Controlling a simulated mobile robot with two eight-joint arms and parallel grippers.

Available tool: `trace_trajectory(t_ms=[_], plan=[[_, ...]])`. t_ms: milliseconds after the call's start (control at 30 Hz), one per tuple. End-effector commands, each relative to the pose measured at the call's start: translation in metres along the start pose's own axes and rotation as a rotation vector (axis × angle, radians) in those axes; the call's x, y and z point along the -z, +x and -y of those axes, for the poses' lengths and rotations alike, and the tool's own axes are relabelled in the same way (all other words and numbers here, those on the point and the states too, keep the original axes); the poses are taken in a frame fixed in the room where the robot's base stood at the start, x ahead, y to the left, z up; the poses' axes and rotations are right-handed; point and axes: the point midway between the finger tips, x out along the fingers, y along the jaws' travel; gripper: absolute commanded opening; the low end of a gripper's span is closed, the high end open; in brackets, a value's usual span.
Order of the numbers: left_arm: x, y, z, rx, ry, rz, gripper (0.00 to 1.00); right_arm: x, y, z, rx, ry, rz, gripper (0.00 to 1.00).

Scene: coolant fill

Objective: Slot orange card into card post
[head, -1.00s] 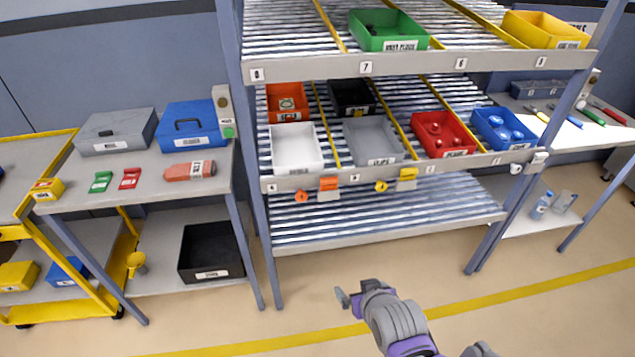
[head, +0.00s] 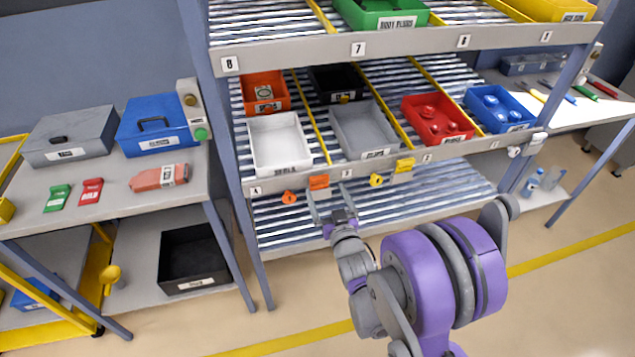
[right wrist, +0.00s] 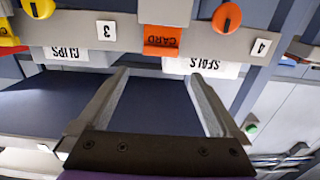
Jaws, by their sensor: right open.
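The orange card (head: 319,181) sits at the rack's front rail, below the white bin. In the right wrist view the orange card (right wrist: 161,41), marked CARD, appears upside down against the rail. My right gripper (head: 329,193) is open just in front of and slightly below it. In the right wrist view the two fingers of my right gripper (right wrist: 160,75) are spread, with nothing between them and the card beyond their tips. A beige upright box (head: 190,101) stands at the left bench's right end; I cannot tell whether it is the card post. My left gripper is not in view.
An orange round knob (head: 289,197) is left of the card. A yellow card (head: 404,165) and yellow knob (head: 376,180) are to its right. Bins, including the white bin (head: 279,143), fill the shelf above. The floor before the rack is clear.

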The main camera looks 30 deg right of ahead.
Motion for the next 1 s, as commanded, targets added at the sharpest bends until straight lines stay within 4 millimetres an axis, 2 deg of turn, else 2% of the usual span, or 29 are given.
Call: trace_trajectory(t_ms=[233, 500, 800, 867, 1000], plan=[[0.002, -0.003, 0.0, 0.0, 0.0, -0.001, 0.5, -0.003, 0.021, 0.0, 0.0, 0.0, 0.001, 1.0], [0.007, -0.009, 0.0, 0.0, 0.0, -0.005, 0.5, -0.009, 0.058, 0.0, 0.001, 0.001, 0.001, 1.0], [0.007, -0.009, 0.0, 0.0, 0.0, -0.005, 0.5, -0.01, 0.063, 0.0, 0.0, 0.0, 0.001, 1.0], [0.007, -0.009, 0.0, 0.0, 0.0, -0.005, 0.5, -0.01, 0.063, 0.0, 0.0, 0.0, 0.001, 0.91], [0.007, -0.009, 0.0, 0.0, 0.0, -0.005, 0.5, -0.01, 0.063, 0.0, 0.0, 0.0, 0.001, 0.66]])
